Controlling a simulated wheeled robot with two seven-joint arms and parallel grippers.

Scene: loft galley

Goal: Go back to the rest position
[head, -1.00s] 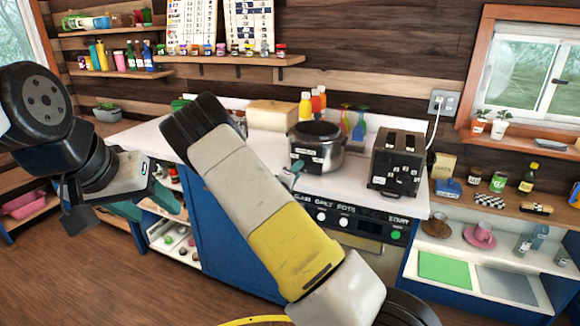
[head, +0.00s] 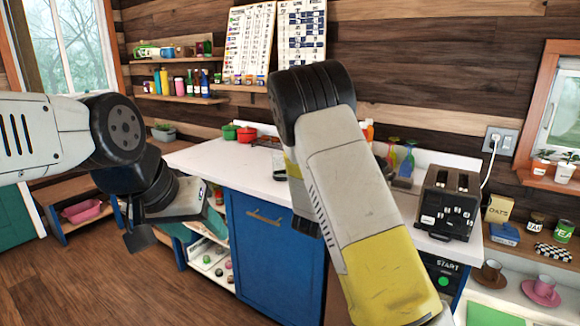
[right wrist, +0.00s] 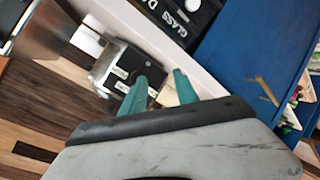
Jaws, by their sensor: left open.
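A metal appliance with dark parts and white labels (right wrist: 118,72) lies beyond those fingers.
A white counter (head: 215,158) with blue cabinets (head: 255,245) runs across the middle. A black toaster (head: 447,205) stands at its right. Red and green pots (head: 245,134) are at the back. A low bench with a pink tub (head: 82,211) is left. Wooden floor (head: 120,285) is open at front left.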

